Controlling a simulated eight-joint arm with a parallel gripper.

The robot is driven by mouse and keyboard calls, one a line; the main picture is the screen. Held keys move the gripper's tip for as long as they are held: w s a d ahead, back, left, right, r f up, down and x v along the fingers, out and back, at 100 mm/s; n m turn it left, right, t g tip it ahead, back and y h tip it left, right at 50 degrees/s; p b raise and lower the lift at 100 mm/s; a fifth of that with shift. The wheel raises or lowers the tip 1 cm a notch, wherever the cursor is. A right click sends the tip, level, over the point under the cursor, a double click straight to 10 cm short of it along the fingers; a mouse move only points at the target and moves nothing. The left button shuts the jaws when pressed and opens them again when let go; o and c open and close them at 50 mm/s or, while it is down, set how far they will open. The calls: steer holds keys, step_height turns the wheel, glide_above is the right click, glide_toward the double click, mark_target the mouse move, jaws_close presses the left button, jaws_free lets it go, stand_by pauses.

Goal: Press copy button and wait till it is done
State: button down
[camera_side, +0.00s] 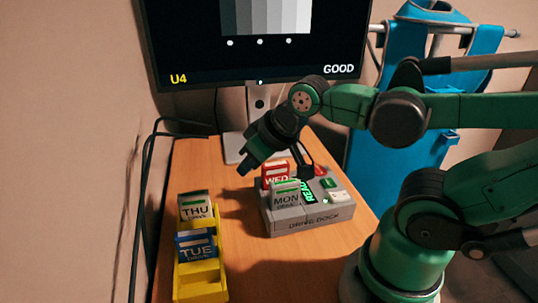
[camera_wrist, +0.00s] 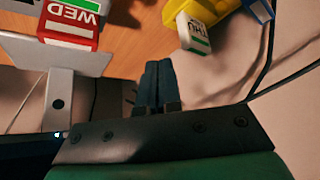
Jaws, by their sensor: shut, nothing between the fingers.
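The grey drive dock (camera_side: 310,219) sits on the wooden table. A red WED drive (camera_side: 276,174) and a grey MON drive (camera_side: 286,196) stand in it. A small display (camera_side: 308,189) with green lettering, seemingly READY, is beside them. On the dock's right part are a green button (camera_side: 330,183), a red one (camera_side: 320,170) and a whitish one (camera_side: 338,196); I cannot read which is copy. My gripper (camera_side: 246,168) is shut and empty, above the table behind and left of the dock. In the wrist view the fingers (camera_wrist: 155,70) are together, and the WED drive (camera_wrist: 72,20) is at upper left.
A yellow rack (camera_side: 203,288) at front left holds a THU drive (camera_side: 195,207) and a blue TUE drive (camera_side: 196,245), with empty slots in front. A monitor (camera_side: 255,60) reading U4 and GOOD stands behind. Black cables (camera_side: 145,190) run along the left wall.

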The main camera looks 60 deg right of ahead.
steer(key=s+d+m+g+h, duration=0.4)
steer(key=d+m, duration=0.1)
steer(key=d, duration=0.4)
step_height(320, 180, up, 2)
steer(key=m+g+h, duration=0.3)
steer(key=m+g, duration=0.1)
steer(key=m, duration=0.1)
glide_above(328, 183)
steer(key=shift+a, duration=0.1)
steer(key=shift+f, duration=0.1)
steer(key=shift+f, duration=4.3)
steer(key=shift+f, duration=0.1)
steer(key=shift+f, duration=0.35)
